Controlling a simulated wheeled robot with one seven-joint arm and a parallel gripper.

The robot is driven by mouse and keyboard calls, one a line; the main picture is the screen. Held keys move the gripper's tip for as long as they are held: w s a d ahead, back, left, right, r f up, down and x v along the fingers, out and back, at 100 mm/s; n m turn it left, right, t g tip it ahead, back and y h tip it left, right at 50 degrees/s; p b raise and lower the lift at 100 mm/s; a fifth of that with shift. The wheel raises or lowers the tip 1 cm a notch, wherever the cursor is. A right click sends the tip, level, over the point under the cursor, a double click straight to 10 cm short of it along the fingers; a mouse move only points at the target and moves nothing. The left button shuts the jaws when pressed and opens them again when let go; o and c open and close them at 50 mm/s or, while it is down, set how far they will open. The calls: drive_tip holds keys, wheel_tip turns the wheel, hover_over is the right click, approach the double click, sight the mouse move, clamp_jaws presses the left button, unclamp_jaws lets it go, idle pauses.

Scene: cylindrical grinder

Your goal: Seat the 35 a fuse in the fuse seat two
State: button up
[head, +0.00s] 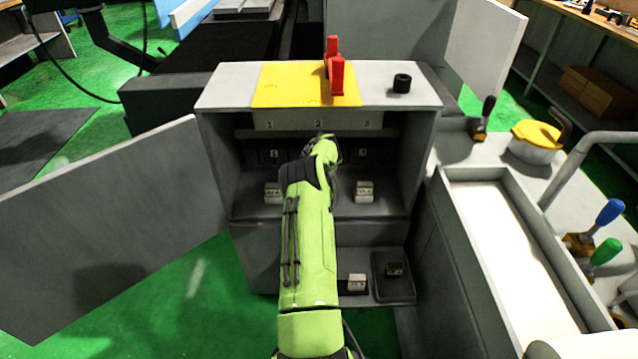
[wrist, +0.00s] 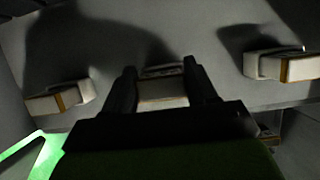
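In the head view an open grey cabinet (head: 425,130) has a strip (head: 294,122) marked 1, 2, 3 under its top. Pale fuses stand at the left position (head: 273,192) and the right position (head: 364,190); my arm hides the middle one, seat two. In the wrist view my gripper (wrist: 160,84) has a finger on each side of a pale block, the fuse (wrist: 162,95), with no clear gap. It is in line with the middle position, between the left fuse (wrist: 60,98) and right fuse (wrist: 285,66). Its rating and how deep it sits cannot be read.
A tray (head: 411,290) low at the front right holds a pale fuse (head: 356,282) and a dark one (head: 394,268). The cabinet door (head: 110,225) stands open at left. A red handle (head: 335,68) and black knob (head: 402,84) are on top.

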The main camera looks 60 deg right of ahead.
drive_tip(key=o, duration=0.5)
drive_tip(key=shift+o, duration=0.2)
drive_tip(key=p+v, duration=0.4)
drive_tip(key=v, duration=1.1)
drive_tip(key=shift+s+a+r, duration=0.15)
drive_tip(key=shift+a+r, duration=0.05)
drive_tip(key=shift+r, duration=0.1)
drive_tip(key=shift+f, duration=0.1)
